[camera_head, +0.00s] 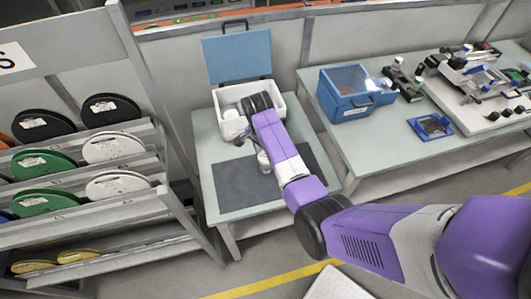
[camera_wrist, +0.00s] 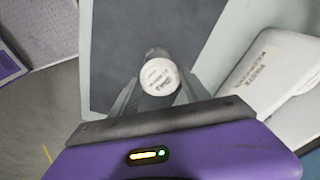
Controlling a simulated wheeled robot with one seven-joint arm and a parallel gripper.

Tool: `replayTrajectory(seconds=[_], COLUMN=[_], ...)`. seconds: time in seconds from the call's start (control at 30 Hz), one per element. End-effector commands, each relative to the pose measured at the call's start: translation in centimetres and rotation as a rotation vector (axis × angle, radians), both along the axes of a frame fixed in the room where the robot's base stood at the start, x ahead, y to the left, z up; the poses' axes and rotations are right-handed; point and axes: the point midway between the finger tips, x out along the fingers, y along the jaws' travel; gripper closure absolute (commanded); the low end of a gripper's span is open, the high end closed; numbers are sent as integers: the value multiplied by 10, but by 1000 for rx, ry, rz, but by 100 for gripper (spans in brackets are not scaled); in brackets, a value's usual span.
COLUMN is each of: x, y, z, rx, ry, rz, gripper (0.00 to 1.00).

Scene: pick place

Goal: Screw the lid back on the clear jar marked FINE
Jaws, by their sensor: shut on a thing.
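In the wrist view, a round white lid (camera_wrist: 159,74) with small dark print on its top lies between the two fingers of my gripper (camera_wrist: 158,90). The fingers are shut on it; the print is too small to read. In the head view, a small clear jar (camera_head: 264,161) stands on the dark grey mat (camera_head: 235,185), partly hidden behind my arm. I cannot read any marking on it. My gripper's fingers are mostly hidden in the head view, near the front of the white bin. I cannot tell whether the lid touches the jar.
A white bin (camera_head: 228,130) with an open blue lid (camera_head: 238,57) stands at the back of the pale table. A blue box (camera_head: 340,107) and mechanical parts are on the right table. A rack of reels (camera_head: 45,163) stands left. The mat's front part is clear.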

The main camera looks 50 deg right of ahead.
Motion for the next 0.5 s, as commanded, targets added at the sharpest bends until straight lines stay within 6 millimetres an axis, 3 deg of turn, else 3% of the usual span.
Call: replayTrajectory(seconds=[0.2,0.5], x=[2,2], y=[0,0], z=[1,1], rx=[0,-1], ry=[-2,-3], rz=[-232,-280], gripper=[83,83])
